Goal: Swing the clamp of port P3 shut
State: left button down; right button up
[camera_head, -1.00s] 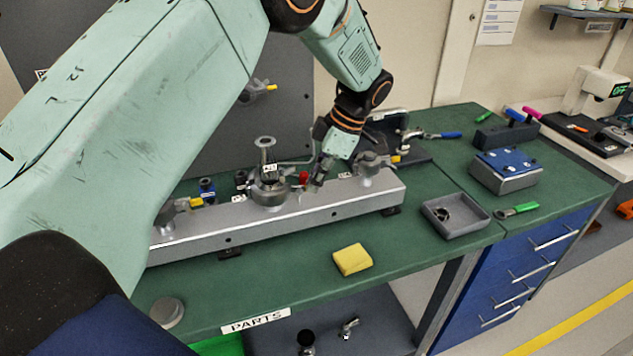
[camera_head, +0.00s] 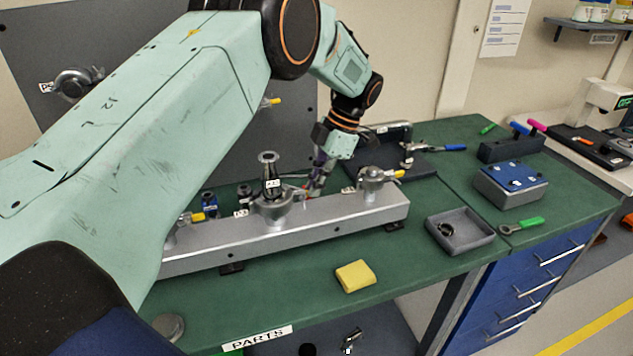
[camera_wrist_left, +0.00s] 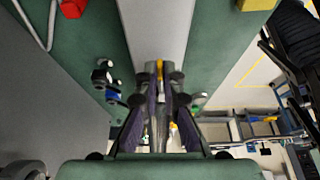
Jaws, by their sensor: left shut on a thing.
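A long grey rail (camera_head: 330,218) on the green bench carries several ports. The middle port (camera_head: 275,208) has an upright flanged stub (camera_head: 268,165) with a small label too small to read surely as P3. My left gripper (camera_head: 314,190) reaches down just right of and behind this port. Its fingers are shut on a thin part at the port's clamp; the fingers hide most of it. In the left wrist view the closed fingers (camera_wrist_left: 161,98) lie over the grey rail (camera_wrist_left: 157,30). How far the clamp is swung is hard to tell. My right gripper is not in view.
Another port with a yellow-tipped handle (camera_head: 376,180) stands at the rail's right end. A yellow block (camera_head: 355,276) and a grey tray (camera_head: 462,243) lie in front. Small blue fittings (camera_head: 209,203) stand behind the rail. The bench front is mostly clear.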

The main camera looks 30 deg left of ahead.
pick_arm(q)
jog(key=shift+w+r, duration=0.1)
jog(key=c, duration=1.5)
grip_release()
jog(key=shift+a, duration=0.1)
jog(key=shift+w+r, duration=0.1)
jog(key=shift+r, duration=0.2)
jog(key=v, duration=1.1)
jog(key=shift+r, duration=0.15)
